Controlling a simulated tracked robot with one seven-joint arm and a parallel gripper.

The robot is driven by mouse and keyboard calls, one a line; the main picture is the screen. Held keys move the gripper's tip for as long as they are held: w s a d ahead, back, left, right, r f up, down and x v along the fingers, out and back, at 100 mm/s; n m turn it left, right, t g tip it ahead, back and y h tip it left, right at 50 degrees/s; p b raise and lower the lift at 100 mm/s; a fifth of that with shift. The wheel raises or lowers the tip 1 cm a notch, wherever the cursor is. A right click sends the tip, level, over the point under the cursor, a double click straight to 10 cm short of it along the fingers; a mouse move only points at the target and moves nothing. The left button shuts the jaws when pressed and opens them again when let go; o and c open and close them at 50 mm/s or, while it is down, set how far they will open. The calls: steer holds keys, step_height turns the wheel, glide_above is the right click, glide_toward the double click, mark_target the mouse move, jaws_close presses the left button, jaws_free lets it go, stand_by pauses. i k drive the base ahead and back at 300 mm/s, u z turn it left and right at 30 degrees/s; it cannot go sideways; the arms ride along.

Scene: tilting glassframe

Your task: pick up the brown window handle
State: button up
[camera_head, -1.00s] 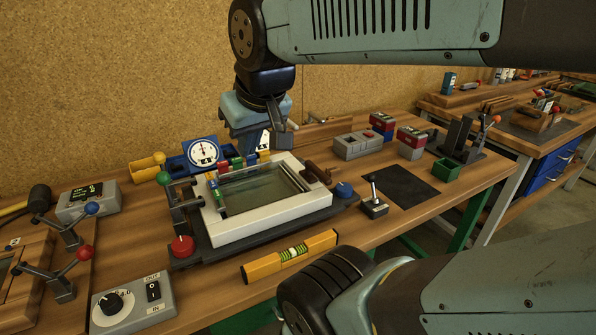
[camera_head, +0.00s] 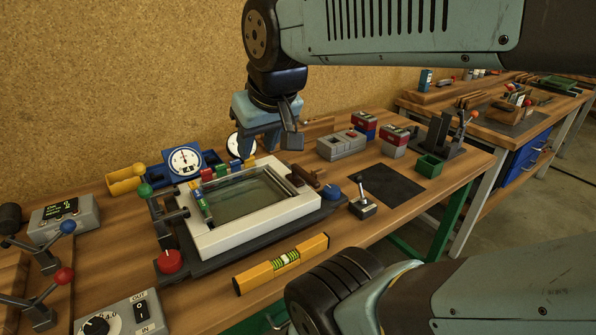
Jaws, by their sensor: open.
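The brown window handle (camera_head: 308,178) lies at the right end of the white window frame (camera_head: 262,225), near its far right corner. The frame holds a glass pane and rests on a dark base on the wooden bench. My gripper (camera_head: 268,147) points down above the far edge of the frame, to the left of the handle and apart from it. It is open, with nothing seen between its fingers. The exact height of the fingers above the frame is hard to tell.
Coloured clips (camera_head: 222,172) line the frame's far left side. A green-knobbed lever (camera_head: 160,205) stands left, a blue knob (camera_head: 334,192) and small joystick (camera_head: 362,205) right. A yellow level (camera_head: 282,263) lies in front. A dark mat (camera_head: 386,184) is bare.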

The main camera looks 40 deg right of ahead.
mark_target(297, 170)
steer(key=z, duration=1.05)
steer(key=k, duration=0.5)
steer(key=z, duration=0.6)
steer(key=k, duration=0.9)
steer(key=z, duration=0.15)
steer(key=i, duration=0.9)
steer(key=u, duration=0.1)
